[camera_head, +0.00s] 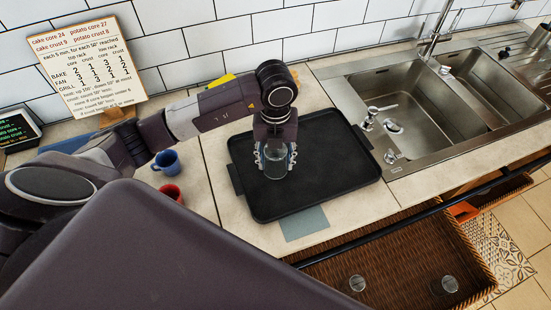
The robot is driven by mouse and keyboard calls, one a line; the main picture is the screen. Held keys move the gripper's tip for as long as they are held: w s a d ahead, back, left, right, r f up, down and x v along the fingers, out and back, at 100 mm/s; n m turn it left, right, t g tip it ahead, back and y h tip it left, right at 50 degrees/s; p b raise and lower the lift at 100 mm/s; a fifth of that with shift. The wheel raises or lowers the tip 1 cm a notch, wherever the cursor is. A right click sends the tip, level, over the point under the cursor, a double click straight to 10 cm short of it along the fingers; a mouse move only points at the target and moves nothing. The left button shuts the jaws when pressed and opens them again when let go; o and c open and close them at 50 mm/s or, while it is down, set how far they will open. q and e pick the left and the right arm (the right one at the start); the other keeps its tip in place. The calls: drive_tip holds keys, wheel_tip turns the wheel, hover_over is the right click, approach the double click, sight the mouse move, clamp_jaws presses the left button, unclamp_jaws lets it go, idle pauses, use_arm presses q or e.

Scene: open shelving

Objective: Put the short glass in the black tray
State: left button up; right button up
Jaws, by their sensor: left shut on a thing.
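The short glass (276,172) is clear and upright between the fingers of my left gripper (276,158), which points down and is shut on it. The glass is over the left middle part of the black tray (330,165). I cannot tell whether its base touches the tray or is slightly above it. The tray is dark, rectangular and low-rimmed, and it lies on the pale counter left of the sink. Nothing else shows in it. My right gripper is not in view.
A blue mug (166,162) and a red mug (169,191) stand left of the tray. A steel sink (440,150) is at the right. A recipe board (90,70) stands at the back left. A wicker basket (400,262) with two clear round objects is below the counter's front edge.

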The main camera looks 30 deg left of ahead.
use_arm(q)
drive_tip(key=o, duration=0.8)
drive_tip(key=shift+f, duration=0.15)
drive_tip(key=o, duration=0.5)
wheel_tip(320, 180, up, 12)
drive_tip(key=p, duration=0.8)
drive_tip(key=shift+r, duration=0.25)
drive_tip(key=shift+f, duration=0.1)
